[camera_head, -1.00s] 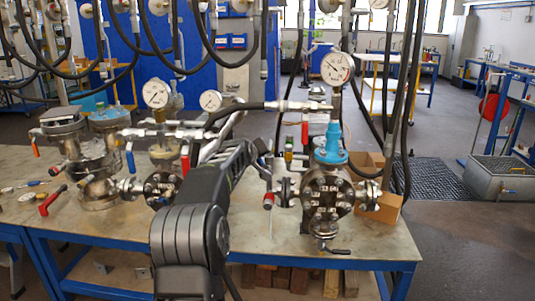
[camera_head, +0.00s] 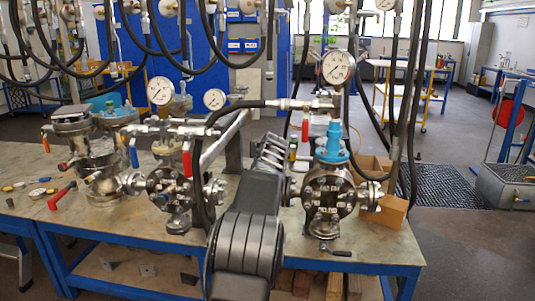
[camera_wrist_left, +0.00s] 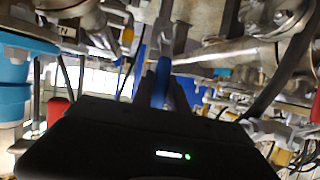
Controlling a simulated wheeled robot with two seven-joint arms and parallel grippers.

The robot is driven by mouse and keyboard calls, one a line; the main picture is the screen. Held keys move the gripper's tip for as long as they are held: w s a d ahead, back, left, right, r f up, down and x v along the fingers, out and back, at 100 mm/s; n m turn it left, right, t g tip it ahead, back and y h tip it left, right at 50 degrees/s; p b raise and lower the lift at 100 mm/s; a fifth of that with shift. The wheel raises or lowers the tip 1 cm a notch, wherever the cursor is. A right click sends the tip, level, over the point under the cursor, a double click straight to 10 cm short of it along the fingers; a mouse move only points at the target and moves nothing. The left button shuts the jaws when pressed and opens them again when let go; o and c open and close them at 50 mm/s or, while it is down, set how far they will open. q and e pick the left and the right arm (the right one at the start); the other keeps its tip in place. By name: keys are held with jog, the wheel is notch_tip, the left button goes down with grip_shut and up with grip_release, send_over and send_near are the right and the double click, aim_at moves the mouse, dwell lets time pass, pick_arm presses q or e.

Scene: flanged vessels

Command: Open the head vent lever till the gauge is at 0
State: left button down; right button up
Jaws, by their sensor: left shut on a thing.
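In the left wrist view my left gripper (camera_wrist_left: 163,78) is shut on a slim blue lever handle (camera_wrist_left: 161,88), and the wrist housing covers the lower part of the picture. In the head view my left arm comes up from the bottom middle and hides the gripper and what it holds. The flanged vessel with a blue head fitting (camera_head: 331,145) stands just right of the arm. A large round gauge (camera_head: 338,67) is above it; its reading is too small to tell. A red lever (camera_head: 305,130) hangs from the pipe left of the fitting. My right gripper is not in view.
A second vessel (camera_head: 177,187) with two smaller gauges (camera_head: 160,90) is left of the arm. Another vessel (camera_head: 95,165) stands at the far left. Black hoses (camera_head: 400,120) hang from above. A cardboard box (camera_head: 392,212) is at the right edge of the workbench.

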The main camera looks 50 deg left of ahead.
pick_arm(q)
jog(key=c, duration=1.3)
grip_release()
jog(key=shift+w, duration=0.1)
jog(key=shift+d, duration=0.1)
jog(key=shift+b+v, duration=2.25)
jog(key=shift+v, duration=1.6)
